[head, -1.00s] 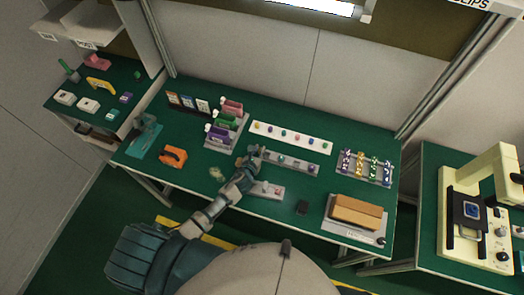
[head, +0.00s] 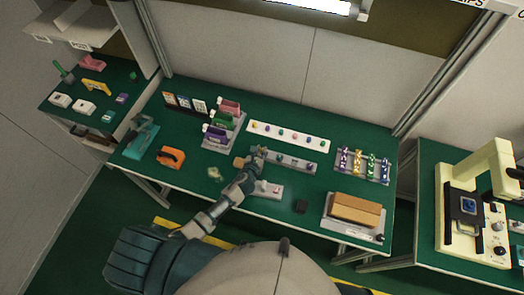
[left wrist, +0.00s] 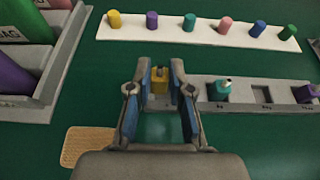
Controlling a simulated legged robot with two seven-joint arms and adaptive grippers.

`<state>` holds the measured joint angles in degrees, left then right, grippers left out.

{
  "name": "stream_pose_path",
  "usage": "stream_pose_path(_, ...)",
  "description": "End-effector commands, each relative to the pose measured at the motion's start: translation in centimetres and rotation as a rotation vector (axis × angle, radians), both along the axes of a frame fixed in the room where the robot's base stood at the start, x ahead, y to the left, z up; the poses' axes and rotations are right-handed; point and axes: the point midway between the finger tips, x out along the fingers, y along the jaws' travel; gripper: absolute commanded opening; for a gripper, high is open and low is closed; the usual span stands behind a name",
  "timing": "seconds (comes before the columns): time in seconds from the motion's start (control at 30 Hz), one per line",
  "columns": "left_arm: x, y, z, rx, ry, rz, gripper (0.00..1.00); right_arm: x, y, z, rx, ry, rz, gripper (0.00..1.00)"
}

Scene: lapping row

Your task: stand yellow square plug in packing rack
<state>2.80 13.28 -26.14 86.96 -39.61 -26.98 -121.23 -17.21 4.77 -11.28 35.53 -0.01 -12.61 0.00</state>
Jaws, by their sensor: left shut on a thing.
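My left gripper (left wrist: 160,76) is shut on the yellow square plug (left wrist: 159,86), which stands upright between the fingertips. In the head view my left gripper (head: 260,151) is over the left end of the grey rack (head: 293,163). In the left wrist view the grey rack (left wrist: 243,99) runs to the right from beside the right finger. It holds a teal plug (left wrist: 220,90) and a purple plug (left wrist: 304,93), with an empty square hole between them. The gripper hides the rack's left end, and I cannot tell whether the yellow plug touches it. My right gripper is out of view.
A white strip (left wrist: 185,33) with several coloured plugs lies behind the rack. A grey holder (left wrist: 65,68) with green and purple packs stands at the left. A tan pad (left wrist: 86,145) lies near the gripper. A smaller grey block (head: 268,191) lies in front.

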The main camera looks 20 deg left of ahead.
Motion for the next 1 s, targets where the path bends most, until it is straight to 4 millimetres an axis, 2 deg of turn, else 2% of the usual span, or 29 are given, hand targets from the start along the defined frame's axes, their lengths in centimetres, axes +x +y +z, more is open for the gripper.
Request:
stream_pose_path(0.1,0.0,-0.3,-0.2,0.001,0.000,0.000,0.00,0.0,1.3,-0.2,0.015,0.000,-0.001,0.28)
stream_pose_path(0.2,0.0,-0.4,-0.4,0.003,0.000,-0.001,0.00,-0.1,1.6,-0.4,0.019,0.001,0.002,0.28)
stream_pose_path(0.7,0.0,-0.1,-1.7,0.000,-0.001,-0.001,0.00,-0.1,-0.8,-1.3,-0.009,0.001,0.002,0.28)
stream_pose_path(0.93,0.0,-0.1,-2.3,0.002,0.000,0.000,0.00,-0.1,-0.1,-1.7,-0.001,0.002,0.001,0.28)
stream_pose_path(0.97,0.0,-0.1,-2.2,0.002,0.000,0.000,0.25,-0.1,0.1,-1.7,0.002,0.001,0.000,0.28)
stream_pose_path(1.0,0.0,-0.1,-2.2,0.003,0.000,0.001,0.35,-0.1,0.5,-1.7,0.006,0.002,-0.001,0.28)
